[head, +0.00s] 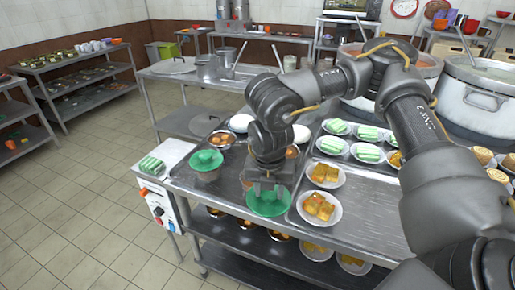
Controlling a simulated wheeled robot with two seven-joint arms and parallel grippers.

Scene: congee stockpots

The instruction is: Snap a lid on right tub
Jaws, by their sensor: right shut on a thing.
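My right gripper (268,189) points down over the front part of the steel counter and is shut on a round green lid (268,206). The lid looks roughly level, near the counter's front edge. A brownish tub shows only as a sliver (245,182) behind the gripper, mostly hidden; I cannot tell whether the lid touches it. To the left, another tub (207,175) stands with a green lid (206,160) on top. My left gripper is not in view.
Bowls of golden fried pieces (320,207) stand close to the right of the held lid. A metal bowl of eggs (219,139) is behind the left tub. A white control box (158,202) is at the counter's left end. Large stockpots (478,100) stand at the back right.

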